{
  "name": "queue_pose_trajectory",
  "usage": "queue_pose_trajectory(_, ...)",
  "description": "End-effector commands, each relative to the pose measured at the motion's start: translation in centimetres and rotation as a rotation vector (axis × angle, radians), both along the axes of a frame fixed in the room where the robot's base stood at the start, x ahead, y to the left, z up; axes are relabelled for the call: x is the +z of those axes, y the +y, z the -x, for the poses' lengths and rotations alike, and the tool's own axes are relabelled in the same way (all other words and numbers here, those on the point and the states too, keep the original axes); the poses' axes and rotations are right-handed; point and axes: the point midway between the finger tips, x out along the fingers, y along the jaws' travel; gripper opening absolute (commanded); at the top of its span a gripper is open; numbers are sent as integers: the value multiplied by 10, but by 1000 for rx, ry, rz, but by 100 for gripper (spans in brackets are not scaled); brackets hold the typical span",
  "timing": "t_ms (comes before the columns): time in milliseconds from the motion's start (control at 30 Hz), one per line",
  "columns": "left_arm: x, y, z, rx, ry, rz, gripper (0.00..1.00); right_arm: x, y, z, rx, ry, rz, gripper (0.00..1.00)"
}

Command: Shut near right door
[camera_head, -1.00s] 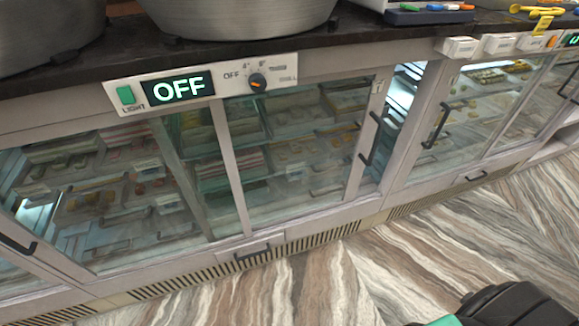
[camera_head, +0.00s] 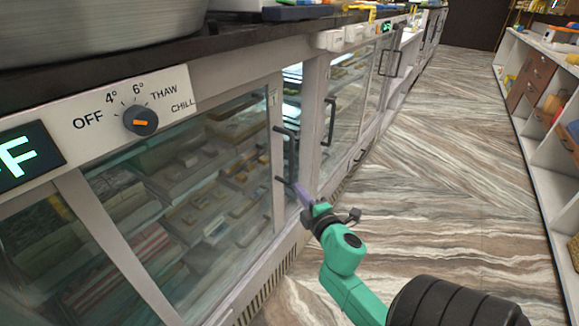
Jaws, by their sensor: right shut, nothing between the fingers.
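The near cabinet's right sliding glass door (camera_head: 190,180) fills the middle left of the head view. Its dark bar handle (camera_head: 289,158) is at its right edge. A narrow gap (camera_head: 293,85) with a bright interior shows between this door's right edge and the post beside it, so the door stands partly open. My right gripper (camera_head: 300,191) is shut and empty. Its tips are by the lower end of the handle; I cannot tell whether they touch it. My left gripper is not in view.
The control panel with a dial (camera_head: 140,119) is at the upper left. The far cabinet's door handle (camera_head: 329,121) is just beyond the gap. Open striped floor (camera_head: 430,180) lies to the right, with white shelves (camera_head: 540,90) at the far right.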

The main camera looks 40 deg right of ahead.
Motion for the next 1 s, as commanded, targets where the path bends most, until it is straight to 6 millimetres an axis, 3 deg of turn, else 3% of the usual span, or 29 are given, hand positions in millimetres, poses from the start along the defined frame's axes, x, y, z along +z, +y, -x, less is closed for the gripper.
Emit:
queue_pose_trajectory(33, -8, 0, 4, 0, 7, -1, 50, 18, 3, 2, 6, -37, 54, 0)
queue_pose_trajectory(100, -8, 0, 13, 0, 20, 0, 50, 35, 4, 2, 9, -60, 91, 0)
queue_pose_trajectory(333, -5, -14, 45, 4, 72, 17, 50, 41, -4, -28, 11, -65, 95, 0)
queue_pose_trajectory(667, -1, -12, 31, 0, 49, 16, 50, 39, -27, -97, 8, -64, 92, 0)
queue_pose_trajectory(800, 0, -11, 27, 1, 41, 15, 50, 37, -49, -106, 8, -61, 90, 0)
queue_pose_trajectory(1000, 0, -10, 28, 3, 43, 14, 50, 37, -60, -112, 9, -61, 89, 0)
